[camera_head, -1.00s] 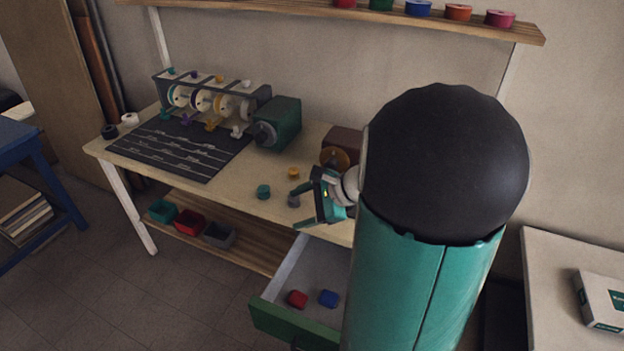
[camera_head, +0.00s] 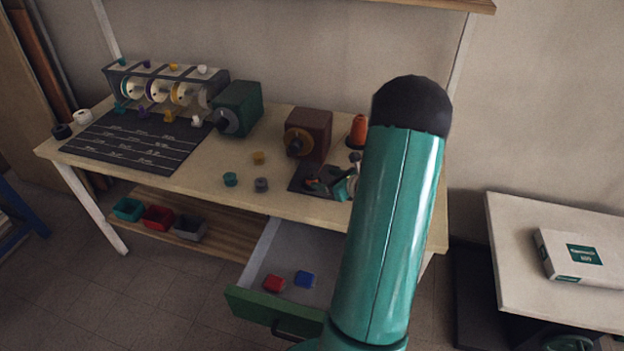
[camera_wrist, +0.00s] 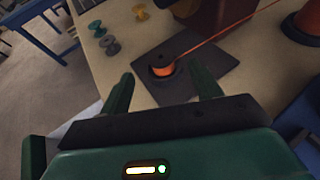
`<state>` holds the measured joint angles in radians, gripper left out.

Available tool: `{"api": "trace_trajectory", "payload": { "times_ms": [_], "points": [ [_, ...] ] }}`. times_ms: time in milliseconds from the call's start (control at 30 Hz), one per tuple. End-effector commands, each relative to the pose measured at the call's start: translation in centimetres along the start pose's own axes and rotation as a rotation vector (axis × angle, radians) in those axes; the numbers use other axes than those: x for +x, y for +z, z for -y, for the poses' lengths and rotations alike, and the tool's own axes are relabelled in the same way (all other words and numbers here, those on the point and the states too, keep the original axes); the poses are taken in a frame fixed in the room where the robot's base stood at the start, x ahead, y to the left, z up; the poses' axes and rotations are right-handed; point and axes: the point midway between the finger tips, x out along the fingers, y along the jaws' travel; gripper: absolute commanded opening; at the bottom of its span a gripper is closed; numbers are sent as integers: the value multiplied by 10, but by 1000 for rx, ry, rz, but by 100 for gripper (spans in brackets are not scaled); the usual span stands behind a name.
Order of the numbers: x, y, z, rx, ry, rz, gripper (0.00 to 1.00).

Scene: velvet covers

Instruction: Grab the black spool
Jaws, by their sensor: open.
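A small black spool (camera_head: 62,131) stands at the table's far left corner, beside a white spool (camera_head: 83,116). In the wrist view, an orange-wound spool (camera_wrist: 162,69) with a dark rim sits on a dark plate (camera_wrist: 205,58); an orange thread runs from it to the upper right. I cannot tell its core colour. My gripper (camera_wrist: 165,80) is open and empty, its fingers pointing towards that plate. In the head view my gripper (camera_head: 342,186) is over the plate's right side, partly hidden by my arm.
Yellow (camera_head: 258,158), teal (camera_head: 230,179) and grey (camera_head: 261,184) spools stand left of the plate. A brown box (camera_head: 312,130) and an orange cone (camera_head: 358,130) are behind it. The open drawer (camera_head: 262,244) juts out below. A black marked mat (camera_head: 135,140) lies left.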

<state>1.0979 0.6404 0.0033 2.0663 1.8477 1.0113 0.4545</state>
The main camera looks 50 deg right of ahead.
Motion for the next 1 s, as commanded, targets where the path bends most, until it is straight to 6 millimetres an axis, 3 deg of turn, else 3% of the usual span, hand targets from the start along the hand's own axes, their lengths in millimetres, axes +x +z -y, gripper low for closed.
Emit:
{"api": "trace_trajectory", "payload": {
  "times_ms": [233, 500, 733, 767, 1000],
  "points": [
    [18, -1, 1, 0, 1, 0, 63],
    [56, -2, 2, -1, 2, 0, 63],
    [59, -1, 2, -1, 0, -1, 63],
    [59, -1, 2, -1, 0, -1, 62],
    [59, -1, 2, -1, 0, -1, 16]
  ]
}}
